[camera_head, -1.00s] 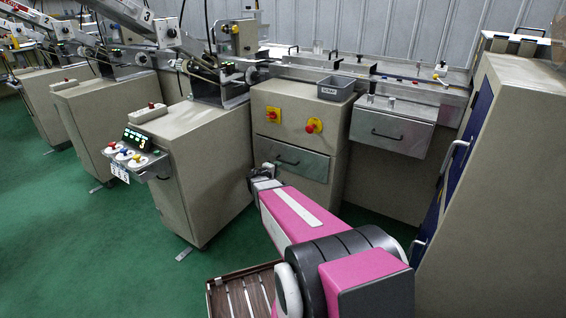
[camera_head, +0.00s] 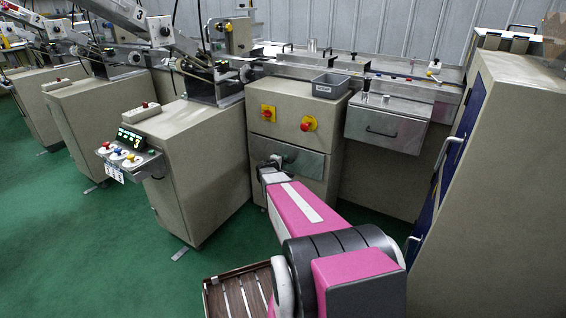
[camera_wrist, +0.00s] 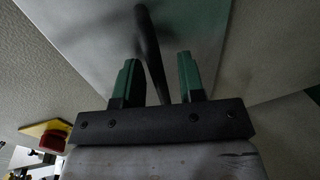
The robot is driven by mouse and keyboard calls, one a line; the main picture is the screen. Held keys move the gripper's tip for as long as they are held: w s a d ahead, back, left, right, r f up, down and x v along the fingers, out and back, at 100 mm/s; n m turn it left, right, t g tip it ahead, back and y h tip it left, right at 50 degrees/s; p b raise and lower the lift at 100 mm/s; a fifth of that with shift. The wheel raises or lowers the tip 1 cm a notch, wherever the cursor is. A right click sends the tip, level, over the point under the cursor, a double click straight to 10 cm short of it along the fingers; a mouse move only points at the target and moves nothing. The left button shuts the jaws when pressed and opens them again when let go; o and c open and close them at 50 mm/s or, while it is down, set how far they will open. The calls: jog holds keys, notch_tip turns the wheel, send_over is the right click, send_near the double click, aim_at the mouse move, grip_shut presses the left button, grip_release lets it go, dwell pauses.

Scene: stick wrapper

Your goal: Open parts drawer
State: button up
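A metal drawer front (camera_head: 312,166) sits in the middle beige cabinet, flush with it as far as I can see. My gripper (camera_head: 275,162) is at this drawer in the head view and hides part of its handle. In the wrist view my gripper (camera_wrist: 157,75) has its two green fingers apart. The dark bar handle (camera_wrist: 149,45) runs between them, with a gap to each finger, in front of the grey drawer face (camera_wrist: 90,30). A second metal drawer (camera_head: 385,129) with a dark handle is under the bench to the right and looks shut.
A grey bin (camera_head: 331,86) stands on top. A tall cabinet (camera_head: 500,190) is close on the right. Green floor (camera_head: 120,250) is clear on the left.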

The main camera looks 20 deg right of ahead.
grip_shut()
jog(key=shift+s+a, duration=0.1)
jog(key=f+v, duration=0.3)
jog(key=v, duration=1.3)
jog(key=shift+s+a+f, duration=0.2)
jog(key=shift+s+a, duration=0.05)
jog(key=shift+a, duration=0.15)
grip_release()
jog(key=v, duration=1.1)
